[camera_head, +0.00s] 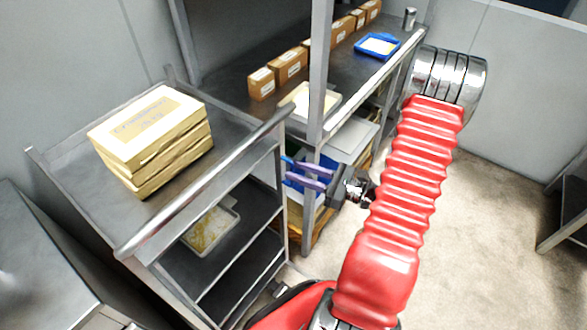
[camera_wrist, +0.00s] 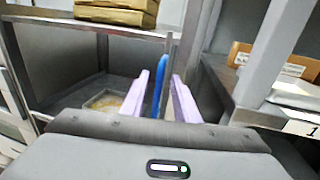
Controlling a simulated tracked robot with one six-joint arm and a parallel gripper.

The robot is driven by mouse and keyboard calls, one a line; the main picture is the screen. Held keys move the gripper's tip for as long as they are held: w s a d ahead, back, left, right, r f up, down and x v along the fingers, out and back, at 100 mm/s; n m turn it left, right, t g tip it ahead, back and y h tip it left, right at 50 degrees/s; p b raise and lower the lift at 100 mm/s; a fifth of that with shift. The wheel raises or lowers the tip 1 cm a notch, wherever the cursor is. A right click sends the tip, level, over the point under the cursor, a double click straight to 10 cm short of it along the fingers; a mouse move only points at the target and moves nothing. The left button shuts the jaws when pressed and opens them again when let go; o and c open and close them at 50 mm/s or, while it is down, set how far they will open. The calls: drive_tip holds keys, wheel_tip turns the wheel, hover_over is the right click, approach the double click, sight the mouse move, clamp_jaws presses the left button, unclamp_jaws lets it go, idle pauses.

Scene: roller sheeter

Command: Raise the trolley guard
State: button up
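The trolley (camera_head: 60,150) stands at the left. A grey tubular bar (camera_head: 200,187), which looks like its guard, runs along the near side of its top shelf. In the wrist view a shelf rail (camera_wrist: 90,27) crosses below the boxes. A slim blue piece (camera_wrist: 159,85) stands upright near the rail's right end; its attachment is unclear. My gripper (camera_head: 287,168) is at the trolley's right corner, below the bar's end. Its purple fingers (camera_wrist: 160,78) are apart, with the blue piece between them and a visible gap on its right side.
Yellow-brown boxes (camera_head: 152,138) are stacked on the trolley's top. A clear tray (camera_head: 210,230) sits on a lower shelf. A rack with an upright post (camera_head: 318,75) stands close right of the trolley, carrying cartons (camera_head: 288,65) and a blue tray (camera_head: 378,45). Open floor (camera_head: 490,220) lies right.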

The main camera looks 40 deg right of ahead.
drive_tip(key=v, duration=1.1)
drive_tip(key=shift+d+f, duration=0.1)
idle(0.4)
